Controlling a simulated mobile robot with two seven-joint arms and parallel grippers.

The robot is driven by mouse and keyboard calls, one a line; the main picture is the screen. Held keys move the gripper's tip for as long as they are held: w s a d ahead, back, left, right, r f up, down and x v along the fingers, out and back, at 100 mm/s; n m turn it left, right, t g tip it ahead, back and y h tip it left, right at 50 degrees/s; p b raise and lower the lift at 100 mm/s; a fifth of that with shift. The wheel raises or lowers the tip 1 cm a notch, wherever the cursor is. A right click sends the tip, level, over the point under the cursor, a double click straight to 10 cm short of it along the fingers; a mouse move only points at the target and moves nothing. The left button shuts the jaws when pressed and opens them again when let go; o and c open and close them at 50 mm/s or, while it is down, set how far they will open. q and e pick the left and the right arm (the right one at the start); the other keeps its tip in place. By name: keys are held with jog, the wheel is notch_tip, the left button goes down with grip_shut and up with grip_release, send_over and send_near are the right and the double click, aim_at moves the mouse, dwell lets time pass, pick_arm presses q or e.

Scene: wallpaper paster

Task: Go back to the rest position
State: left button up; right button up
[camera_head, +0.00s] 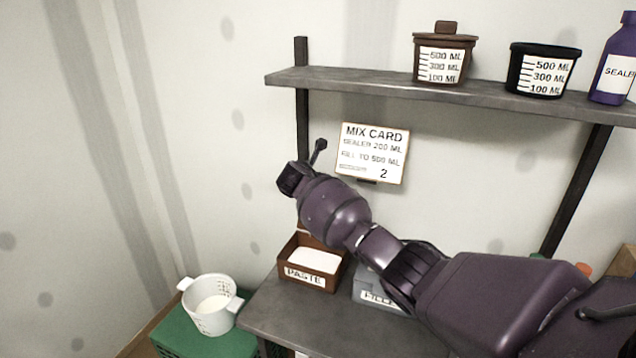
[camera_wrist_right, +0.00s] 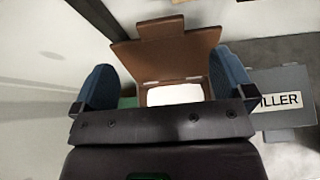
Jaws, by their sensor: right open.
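My right arm comes in from the right in the head view and reaches across the bench toward the wall, above the brown paste box (camera_head: 322,286). Its fingers are hidden in that view. In the right wrist view my right gripper (camera_wrist_right: 163,85) is open, with its two blue fingers wide apart and nothing held between them. The paste box (camera_wrist_right: 205,88) shows beyond and between the fingers, with white paste inside and a raised brown lid (camera_wrist_right: 165,50). My left gripper is in neither view.
The bench (camera_head: 290,325) also holds a grey filler box (camera_head: 368,291), partly behind my arm. A shelf (camera_head: 380,85) carries a brown lidded pot (camera_head: 443,60), a black pot (camera_head: 541,72) and a purple sealer bottle (camera_head: 612,70). A mix card (camera_head: 373,152) hangs below. A white bucket (camera_head: 211,310) stands on a green crate (camera_head: 175,335).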

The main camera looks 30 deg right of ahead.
dwell(0.5)
jog(key=w+a+r+m+t+y, duration=0.3)
jog(key=a+r+m+t+y, duration=0.25)
jog(key=a+m, duration=0.4)
jog(key=s+a+f+m+t+y, duration=0.2)
jog(key=s+a+m, duration=0.1)
jog(key=s+a, duration=0.1)
jog(key=s+d+f+m+g+b, duration=0.1)
jog(key=s+f+m, duration=0.3)
jog(key=s+f, duration=0.6)
jog(key=s+d+f+m+g+y, duration=0.1)
jog(key=s+f+m, duration=0.3)
jog(key=s+f, duration=0.6)
jog(key=s+d+f+m+g+b, duration=0.1)
jog(key=s+f+m, duration=0.3)
jog(key=s, duration=2.1)
notch_tip(320, 180, down, 6)
jog(key=shift+s+f+g+b, duration=0.1)
jog(key=shift+s+g+b, duration=0.2)
jog(key=shift+s+g, duration=0.05)
jog(key=shift+m+y, duration=0.25)
